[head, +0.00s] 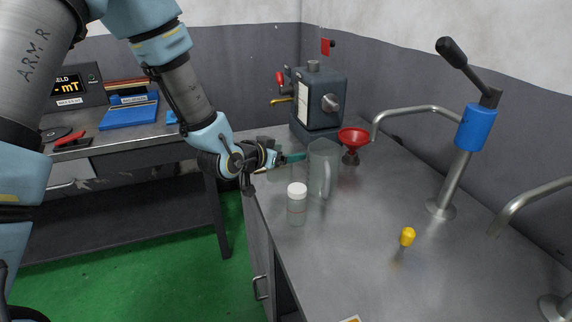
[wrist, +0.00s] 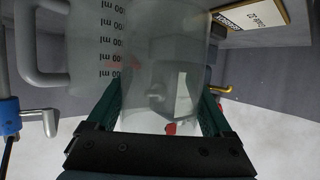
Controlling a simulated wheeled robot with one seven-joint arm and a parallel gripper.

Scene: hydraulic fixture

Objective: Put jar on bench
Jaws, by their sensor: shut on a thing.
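A clear glass jar (head: 281,174), faint in the head view, is at the end of my arm over the near left part of the metal bench (head: 345,245). My gripper (head: 287,158) is shut on it. In the wrist view, the see-through jar (wrist: 160,75) stands between my two green fingers (wrist: 160,118), one on each side. I cannot tell whether its base touches the bench or hangs just above it.
A clear measuring jug (head: 322,165) stands close right of the jar. A white-capped bottle (head: 297,205) is in front, a red funnel (head: 354,138) behind right. A grey hydraulic block (head: 320,97) stands at the back. The bench's front middle is clear beside a yellow knob (head: 407,237).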

